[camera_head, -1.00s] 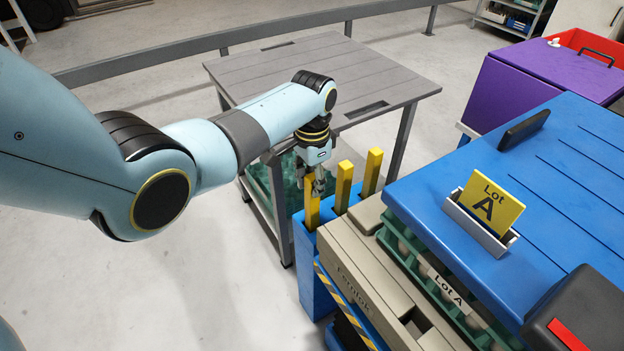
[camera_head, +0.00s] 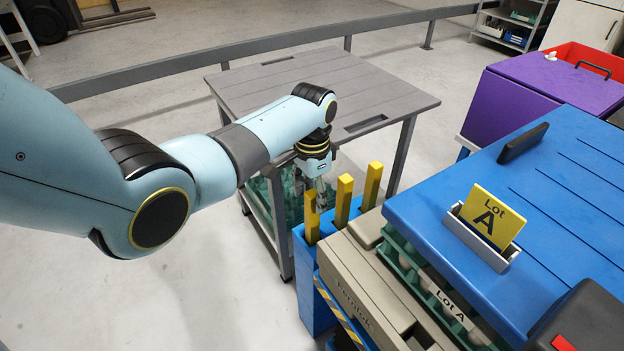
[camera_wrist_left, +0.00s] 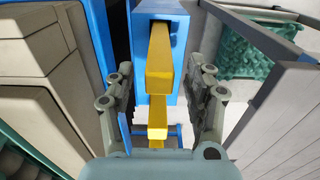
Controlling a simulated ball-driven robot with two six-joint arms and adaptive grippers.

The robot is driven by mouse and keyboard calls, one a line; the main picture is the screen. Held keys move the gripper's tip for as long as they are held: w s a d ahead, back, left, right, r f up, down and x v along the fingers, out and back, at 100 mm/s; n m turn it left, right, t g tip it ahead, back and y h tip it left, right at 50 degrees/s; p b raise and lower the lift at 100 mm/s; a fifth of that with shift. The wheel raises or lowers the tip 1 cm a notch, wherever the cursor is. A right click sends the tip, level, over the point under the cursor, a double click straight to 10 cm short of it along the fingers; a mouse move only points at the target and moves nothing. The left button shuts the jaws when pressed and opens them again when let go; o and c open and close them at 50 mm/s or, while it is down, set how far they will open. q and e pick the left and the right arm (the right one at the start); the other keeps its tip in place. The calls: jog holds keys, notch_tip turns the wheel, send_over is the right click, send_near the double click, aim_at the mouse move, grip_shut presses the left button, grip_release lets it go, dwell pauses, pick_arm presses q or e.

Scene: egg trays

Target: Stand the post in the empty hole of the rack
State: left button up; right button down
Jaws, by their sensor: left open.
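The blue rack (camera_head: 309,280) stands beside the grey table. A yellow post (camera_head: 312,222) stands upright in its leftmost hole, and two more yellow posts (camera_head: 343,200) (camera_head: 373,185) stand in a row to the right. My left gripper (camera_head: 320,198) is open at the top of the leftmost post. In the left wrist view, the fingers (camera_wrist_left: 160,95) are apart on both sides of the yellow post (camera_wrist_left: 158,75), with gaps visible. Its lower end goes into the blue rack (camera_wrist_left: 184,80); the hole's bottom is hidden. My right gripper is not in view.
A beige case (camera_head: 365,290) and green egg trays (camera_head: 400,262) sit right of the rack. A blue-topped unit with a Lot A sign (camera_head: 490,218) is close on the right. The grey table (camera_head: 320,85) is behind and its top is bare.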

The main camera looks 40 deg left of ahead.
pick_arm(q)
notch_tip(320, 180, up, 11)
jog(key=s+f+n+b, duration=0.1)
jog(key=s+f+n, duration=0.1)
jog(key=s+f, duration=1.8)
jog(key=s+f+n+b, duration=0.2)
jog(key=s+f, duration=1.9)
jog(key=s, duration=0.5)
jog(key=shift+s+f+t+y, duration=0.15)
jog(key=shift+s+t+y, duration=0.25)
